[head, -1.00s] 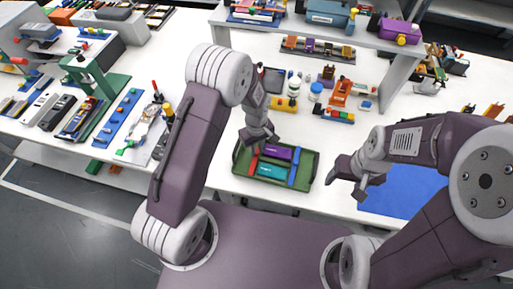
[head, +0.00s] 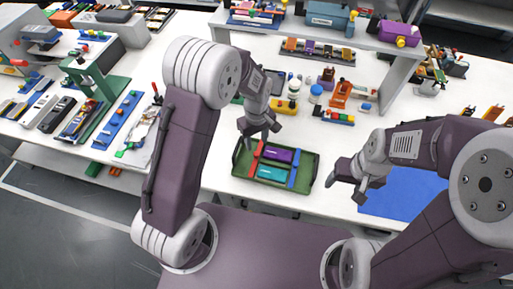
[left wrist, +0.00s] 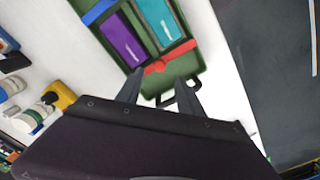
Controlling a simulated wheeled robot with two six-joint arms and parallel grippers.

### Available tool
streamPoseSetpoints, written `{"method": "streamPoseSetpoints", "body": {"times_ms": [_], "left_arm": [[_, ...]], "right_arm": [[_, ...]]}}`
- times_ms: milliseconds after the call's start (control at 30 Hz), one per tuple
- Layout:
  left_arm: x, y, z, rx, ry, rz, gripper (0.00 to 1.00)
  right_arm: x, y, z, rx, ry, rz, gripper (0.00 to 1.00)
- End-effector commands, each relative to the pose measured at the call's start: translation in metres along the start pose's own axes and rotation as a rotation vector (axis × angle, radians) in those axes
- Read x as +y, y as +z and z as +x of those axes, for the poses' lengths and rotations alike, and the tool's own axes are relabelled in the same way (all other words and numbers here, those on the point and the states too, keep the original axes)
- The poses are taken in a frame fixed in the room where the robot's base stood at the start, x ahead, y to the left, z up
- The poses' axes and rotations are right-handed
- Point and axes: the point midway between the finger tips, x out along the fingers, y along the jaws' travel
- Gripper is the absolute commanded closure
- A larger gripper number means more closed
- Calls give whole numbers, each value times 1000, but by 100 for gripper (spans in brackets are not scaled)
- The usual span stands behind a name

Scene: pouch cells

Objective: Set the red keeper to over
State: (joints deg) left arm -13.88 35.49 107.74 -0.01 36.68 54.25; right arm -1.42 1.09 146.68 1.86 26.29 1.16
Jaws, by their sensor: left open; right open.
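A green tray (head: 238,168) holds a purple cell (head: 283,154) and a teal cell (head: 271,173) side by side. The red keeper (head: 255,160) runs across the left ends of both cells; a blue keeper (head: 293,175) runs across their right ends. In the left wrist view the red keeper (left wrist: 180,53) lies along the cell ends nearest my fingers. My left gripper (head: 260,137) is open and empty, above the tray's back left corner, apart from the red keeper. Its fingers also show in the left wrist view (left wrist: 160,92). My right gripper (head: 345,182) is open and empty, right of the tray.
A blue mat (head: 400,195) lies on the white table right of the tray. Bottles (head: 315,93) and an orange fixture (head: 342,92) stand behind the tray. A raised shelf (head: 390,60) is at the back. The table's front edge is close in front of the tray.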

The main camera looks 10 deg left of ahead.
Motion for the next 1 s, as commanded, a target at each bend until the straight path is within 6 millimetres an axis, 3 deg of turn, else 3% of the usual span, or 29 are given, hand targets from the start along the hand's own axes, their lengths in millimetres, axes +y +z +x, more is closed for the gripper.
{"method": "streamPoseSetpoints", "body": {"times_ms": [200,700,800,867,1000], "left_arm": [[0,0,-24,0,1,0,56],[0,0,-25,0,-1,-2,56],[-2,-13,-40,23,31,-31,56],[-14,-20,-59,43,56,-67,56],[-80,-4,-84,69,80,-29,56]], "right_arm": [[0,0,1,0,0,0,33],[0,0,1,0,0,0,33],[0,0,1,0,0,0,33],[0,0,1,0,0,0,33],[0,0,1,0,0,0,33]]}}
